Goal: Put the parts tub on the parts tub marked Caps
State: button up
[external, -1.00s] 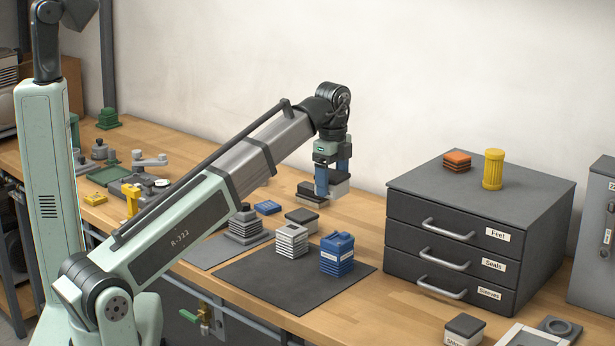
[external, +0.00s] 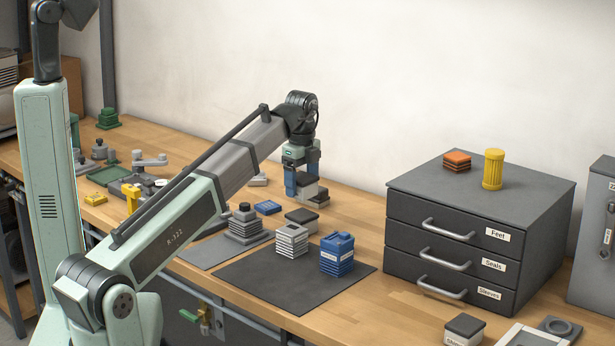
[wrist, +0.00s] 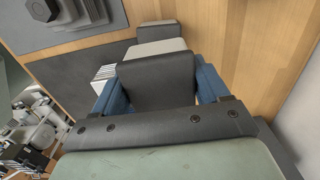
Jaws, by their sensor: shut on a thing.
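My gripper (external: 302,190), with blue fingers, is shut on a parts tub (external: 309,191) with a dark top and light grey body, held low over the bench. The tub's dark top (wrist: 157,80) fills the space between the blue fingers in the wrist view. A similar dark-topped tub (external: 301,216) stands in front of it, behind a white-and-grey ribbed block. A dark-lidded tub (external: 465,327) with a pale label stands at the lower right. I cannot read Caps on any tub.
A blue canister (external: 337,255) and the ribbed block (external: 292,240) stand on a dark mat (external: 290,287). A grey stepped block (external: 245,225) is to their left. A drawer cabinet (external: 410,215) stands right. Bare wood lies between mat and cabinet.

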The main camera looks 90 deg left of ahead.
aim_at(302, 214)
jog(key=shift+f, duration=2.45)
jog(key=shift+f, duration=0.15)
jog(key=o, duration=1.2)
jog(key=shift+o, duration=0.2)
notch_tip(302, 214, up, 12)
jog(key=shift+r, duration=0.2)
jog(key=shift+w, duration=0.1)
